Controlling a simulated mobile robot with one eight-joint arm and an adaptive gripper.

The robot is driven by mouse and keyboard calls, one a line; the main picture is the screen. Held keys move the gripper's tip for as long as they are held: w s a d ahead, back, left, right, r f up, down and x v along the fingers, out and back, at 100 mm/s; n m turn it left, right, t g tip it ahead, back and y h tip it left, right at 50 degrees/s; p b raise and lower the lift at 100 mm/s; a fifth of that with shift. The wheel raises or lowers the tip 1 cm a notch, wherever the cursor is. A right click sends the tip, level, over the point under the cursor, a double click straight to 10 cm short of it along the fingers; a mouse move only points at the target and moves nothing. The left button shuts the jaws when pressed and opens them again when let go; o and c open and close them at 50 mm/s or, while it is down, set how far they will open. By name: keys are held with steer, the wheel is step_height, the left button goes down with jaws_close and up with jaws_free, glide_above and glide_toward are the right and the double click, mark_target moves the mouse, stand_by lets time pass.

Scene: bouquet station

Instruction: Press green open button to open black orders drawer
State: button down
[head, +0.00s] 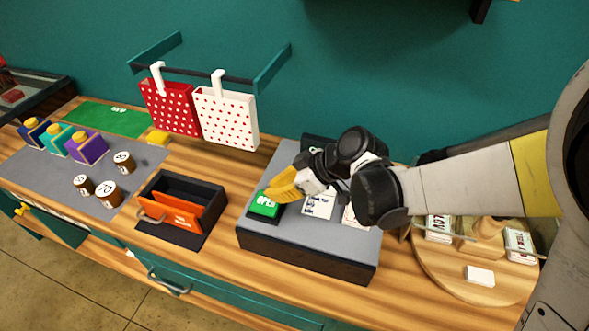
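The green button marked OPEN (264,205) is at the left front of a raised grey-topped console (310,252). My gripper (280,187) reaches in from the right, its yellow fingertips just above and behind the button. The yellow fingers appear together with no visible gap and nothing between them. I cannot tell whether they touch the button.
White cards (318,206) lie on the console beside the button, partly under my arm. A round wooden tray (432,272) with card stacks stands at right. Red (168,107) and white (226,120) dotted bags hang behind. Several brown jars (108,193) stand at left.

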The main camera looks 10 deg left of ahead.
mark_target(267, 204)
steer(key=shift+f+b, duration=0.4)
steer(key=shift+f, duration=1.6)
steer(key=shift+f, duration=0.1)
